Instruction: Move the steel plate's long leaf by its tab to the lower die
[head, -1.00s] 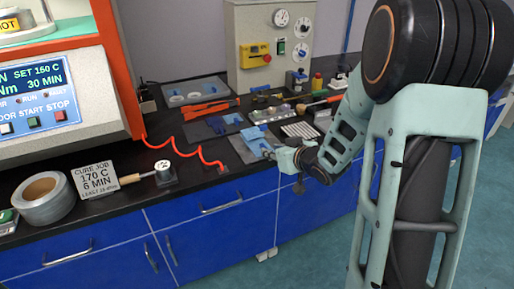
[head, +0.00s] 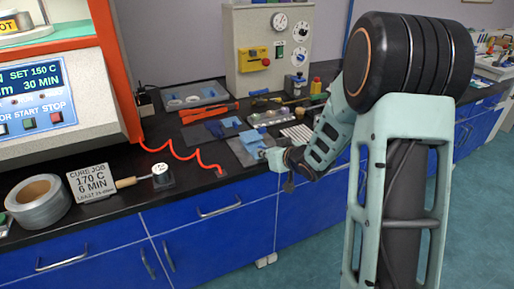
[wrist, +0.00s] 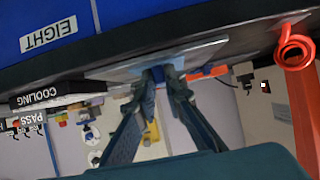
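The steel plate (head: 243,151) lies flat and grey on the black bench in the head view, with blue material (head: 251,139) on it. My gripper (head: 264,153) is low at the plate's right front edge. In the wrist view the plate's underside or edge (wrist: 205,50) shows as a thin pale strip. My gripper (wrist: 161,74) has its fingertips close together there, with a small blue piece between or just behind them. I cannot tell whether the fingers press on it. The long leaf and its tab are not clearly separable. The lower die is not identifiable in view.
The orange-framed machine (head: 112,65) stands at the left. A red coiled cord (head: 185,152), a cure job sign (head: 93,182) and a tape roll (head: 38,198) lie along the bench. Dark mats, trays and tools crowd behind the plate. A grey panel with gauges (head: 265,50) stands behind.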

